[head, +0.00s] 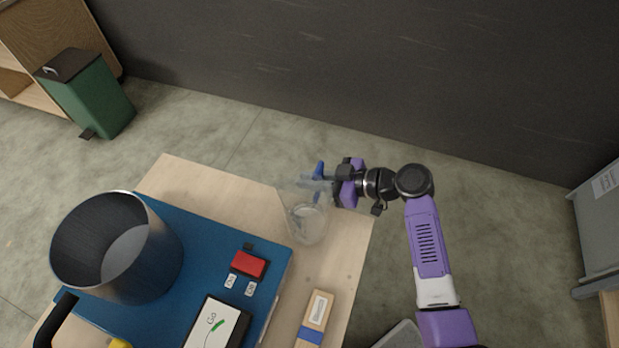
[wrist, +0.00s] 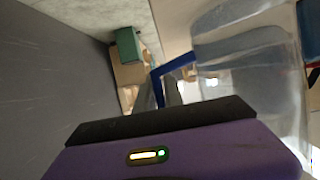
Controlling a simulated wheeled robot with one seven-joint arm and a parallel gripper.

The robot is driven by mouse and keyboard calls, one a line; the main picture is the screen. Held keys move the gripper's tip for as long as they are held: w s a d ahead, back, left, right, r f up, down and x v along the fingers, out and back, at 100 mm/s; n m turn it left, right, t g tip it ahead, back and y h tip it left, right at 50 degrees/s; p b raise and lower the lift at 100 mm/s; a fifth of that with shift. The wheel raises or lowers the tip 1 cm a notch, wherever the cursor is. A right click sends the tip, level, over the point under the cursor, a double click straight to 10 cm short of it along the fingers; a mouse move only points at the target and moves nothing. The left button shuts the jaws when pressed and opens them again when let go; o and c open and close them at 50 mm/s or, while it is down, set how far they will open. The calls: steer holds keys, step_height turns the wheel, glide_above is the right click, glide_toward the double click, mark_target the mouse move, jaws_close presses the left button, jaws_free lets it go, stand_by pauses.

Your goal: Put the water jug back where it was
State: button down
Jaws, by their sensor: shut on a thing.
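The clear water jug (head: 308,222) with a blue handle is at the far right part of the wooden table (head: 203,190), beyond the blue mat. My gripper (head: 328,178) is at its upper right and is shut on the jug. The jug also fills the upper right of the wrist view (wrist: 250,62), with its blue handle (wrist: 176,64) beside my fingers. I cannot tell whether the jug's base touches the table or is slightly above it.
A blue mat (head: 205,232) carries a large grey metal pot (head: 150,262), a red device (head: 250,264) and a white-screened device (head: 217,322). A small wooden block with a blue band (head: 316,310) lies near the right edge. A green bin (head: 95,98) stands on the floor.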

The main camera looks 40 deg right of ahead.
steer(key=shift+f, duration=0.1)
steer(key=c, duration=1.5)
jaws_free()
steer(key=shift+o, duration=0.2)
steer(key=b+v, duration=0.1)
steer(key=v, duration=1.1)
steer(key=shift+r+b, duration=0.2)
steer(key=shift+b, duration=0.1)
